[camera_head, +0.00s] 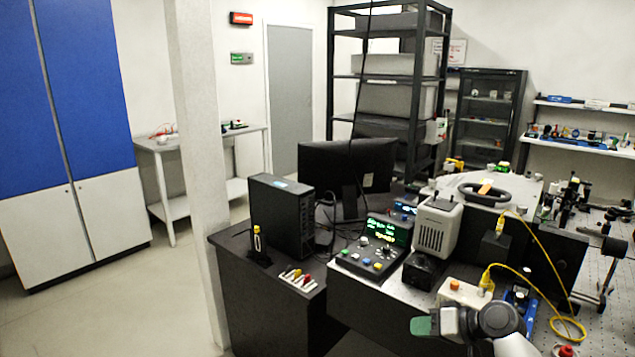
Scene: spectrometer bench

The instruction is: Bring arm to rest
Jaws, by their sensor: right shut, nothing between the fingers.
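My right gripper (421,326) is at the lower middle of the head view, in front of the black bench. Its green-tipped fingers point left and are shut with nothing between them. My right arm (515,343) comes up from the bottom edge, with a grey rounded joint just behind the gripper. The gripper looks to be apart from the things around it, though its height over the bench is hard to judge. My left gripper and arm are not in view.
A control box with knobs (372,257) and a white-grey instrument (438,226) stand behind the gripper. A white box with an orange button (464,293) and a yellow cable (545,262) are close to the arm. Open floor (110,310) lies at left.

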